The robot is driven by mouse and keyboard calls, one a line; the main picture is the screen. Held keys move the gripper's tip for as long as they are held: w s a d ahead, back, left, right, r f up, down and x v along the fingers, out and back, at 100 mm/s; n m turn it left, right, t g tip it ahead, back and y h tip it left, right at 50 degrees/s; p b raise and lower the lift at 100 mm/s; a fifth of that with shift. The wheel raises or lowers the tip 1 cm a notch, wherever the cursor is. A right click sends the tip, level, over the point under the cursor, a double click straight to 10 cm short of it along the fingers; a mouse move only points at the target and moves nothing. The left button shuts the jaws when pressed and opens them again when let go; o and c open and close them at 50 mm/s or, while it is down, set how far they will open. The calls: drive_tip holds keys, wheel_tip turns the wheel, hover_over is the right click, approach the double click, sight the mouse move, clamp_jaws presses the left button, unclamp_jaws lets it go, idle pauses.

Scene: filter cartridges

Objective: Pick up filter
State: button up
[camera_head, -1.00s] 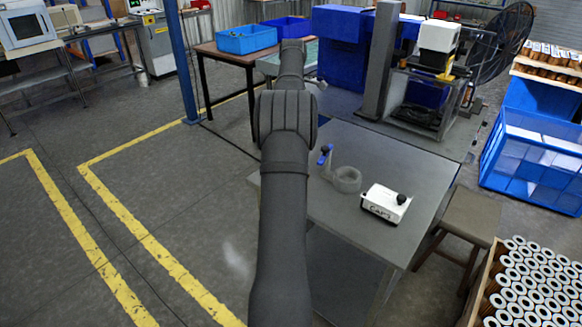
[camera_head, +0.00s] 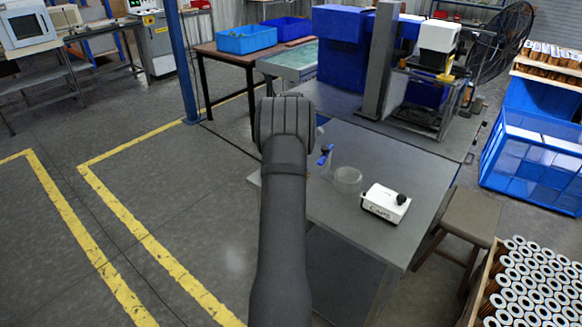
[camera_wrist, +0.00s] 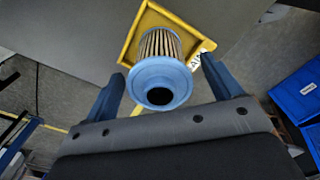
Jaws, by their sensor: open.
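A filter (camera_wrist: 161,80) with a pale blue end cap, a dark centre hole and a tan pleated body shows in the wrist view, its capped end facing the camera. A yellow square holder (camera_wrist: 134,38) lies behind it. My gripper (camera_wrist: 163,70) is open, one blue finger on each side of the filter. Gaps show on both sides, and I see no contact. In the head view my arm hides the gripper, and I cannot make out this filter there.
A stool (camera_head: 470,215) and a crate of several cartridges (camera_head: 530,290) stand at the right.

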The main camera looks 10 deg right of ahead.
drive_tip(key=shift+f, duration=0.7)
drive_tip(key=c, duration=1.1)
drive_tip(key=shift+r, duration=0.1)
wheel_tip(320, 180, up, 9)
drive_tip(key=shift+f, duration=0.1)
drive_tip(key=shift+a+r, duration=0.25)
drive_tip(key=shift+r, duration=0.05)
drive_tip(key=shift+s+a+f+m, duration=0.2)
drive_tip(key=shift+a+m, duration=0.1)
drive_tip(key=shift+a, duration=0.1)
drive_tip(key=shift+s+a+f+m, duration=0.1)
drive_tip(key=shift+s+a+m, duration=0.1)
drive_tip(key=shift+a+m, duration=0.15)
drive_tip(key=s+d+f+m, duration=0.3)
drive_tip(key=s, duration=0.6)
drive_tip(key=s+d+f+m, duration=0.2)
drive_tip(key=s+d+f, duration=0.2)
drive_tip(key=s, duration=0.5)
drive_tip(key=w+d+r, duration=0.3)
drive_tip(key=w+d, duration=0.3)
drive_tip(key=d, duration=0.1)
drive_tip(key=w+d+r, duration=0.3)
drive_tip(key=w+d, duration=0.4)
drive_tip(key=shift+d+r, duration=0.35)
